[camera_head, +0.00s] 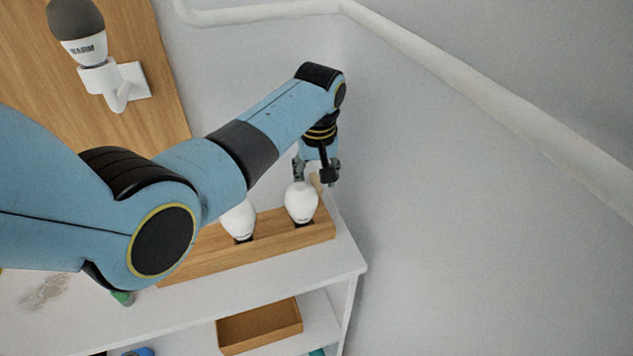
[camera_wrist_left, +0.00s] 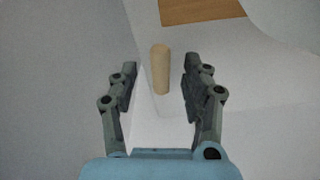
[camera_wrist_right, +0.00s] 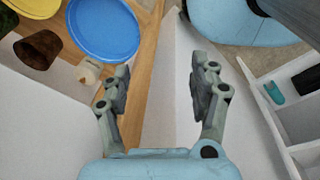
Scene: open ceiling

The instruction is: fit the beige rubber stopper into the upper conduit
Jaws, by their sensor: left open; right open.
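The beige stopper (camera_wrist_left: 160,70) stands upright as a small cylinder on a white surface in the left wrist view. My left gripper (camera_wrist_left: 161,82) is open, with the stopper showing between its fingers; I see no contact. In the head view the left gripper (camera_head: 315,172) points down at the shelf's far corner, with a beige sliver of the stopper (camera_head: 316,183) partly hidden behind a white bulb. A long white pipe (camera_head: 450,70), possibly the conduit, runs along the wall; no open end is clear. My right gripper (camera_wrist_right: 160,88) is open and empty in the right wrist view.
White bulbs (camera_head: 301,202) stand in a wooden holder (camera_head: 280,240) beside the left gripper. A wall lamp (camera_head: 85,45) is upper left. A blue plate (camera_wrist_right: 103,28), brown pot (camera_wrist_right: 40,48) and small cream object (camera_wrist_right: 90,70) lie left of the right gripper.

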